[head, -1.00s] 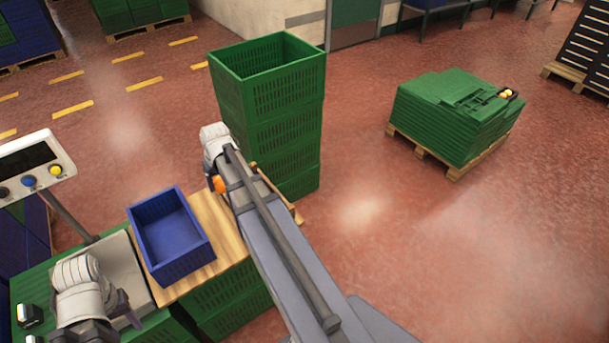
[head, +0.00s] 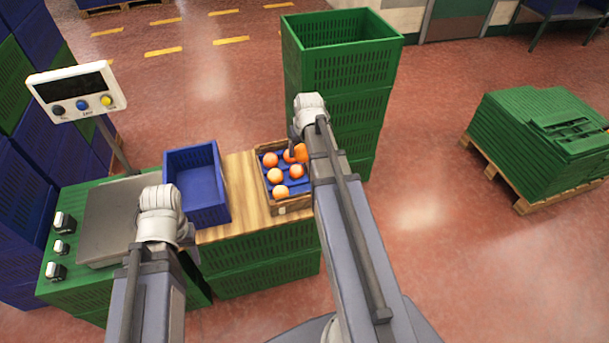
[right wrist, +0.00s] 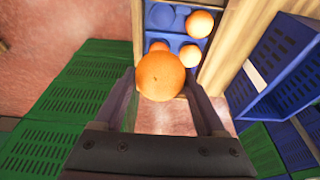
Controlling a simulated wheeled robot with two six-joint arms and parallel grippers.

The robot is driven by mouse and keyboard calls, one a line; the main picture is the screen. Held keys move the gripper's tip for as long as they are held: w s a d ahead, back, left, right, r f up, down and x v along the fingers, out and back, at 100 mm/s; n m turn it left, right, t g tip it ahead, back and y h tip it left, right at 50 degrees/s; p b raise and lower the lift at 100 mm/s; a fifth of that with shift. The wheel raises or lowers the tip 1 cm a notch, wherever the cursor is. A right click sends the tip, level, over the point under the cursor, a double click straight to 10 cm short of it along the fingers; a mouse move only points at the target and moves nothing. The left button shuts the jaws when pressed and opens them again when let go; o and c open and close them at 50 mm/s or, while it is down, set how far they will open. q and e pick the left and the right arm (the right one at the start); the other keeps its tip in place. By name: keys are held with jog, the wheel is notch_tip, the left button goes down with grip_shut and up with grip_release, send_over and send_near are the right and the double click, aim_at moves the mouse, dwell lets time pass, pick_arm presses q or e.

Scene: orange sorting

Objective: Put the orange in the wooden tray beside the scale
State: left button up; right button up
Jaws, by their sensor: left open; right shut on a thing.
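My right gripper (head: 297,147) is shut on an orange (right wrist: 160,77); the same orange shows at the gripper in the head view (head: 302,152). It is held above the far right part of the wooden tray (head: 292,209). The tray has a blue insert (head: 266,150) with several oranges in its cups, and its wooden wall (right wrist: 214,45) shows in the right wrist view. Empty cups (right wrist: 160,17) show there too. My left gripper (head: 187,235) is open near the scale (head: 115,215); its fingertips are mostly hidden by its wrist.
A blue crate (head: 196,187) stands between the scale and the tray on the wooden board (head: 240,180). A tall stack of green crates (head: 340,70) rises just behind the tray. The scale's display (head: 76,92) stands at the left.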

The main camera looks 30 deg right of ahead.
notch_tip(320, 180, down, 9)
jog(key=b, duration=0.7)
jog(key=shift+s, duration=0.15)
notch_tip(320, 180, down, 8)
jog(key=b, duration=0.7)
jog(key=shift+r+b, duration=0.2)
jog(key=shift+b, duration=0.1)
jog(key=shift+f+b, duration=0.55)
jog(key=shift+b, duration=0.05)
jog(key=o, duration=1.4)
jog(key=shift+r, duration=0.15)
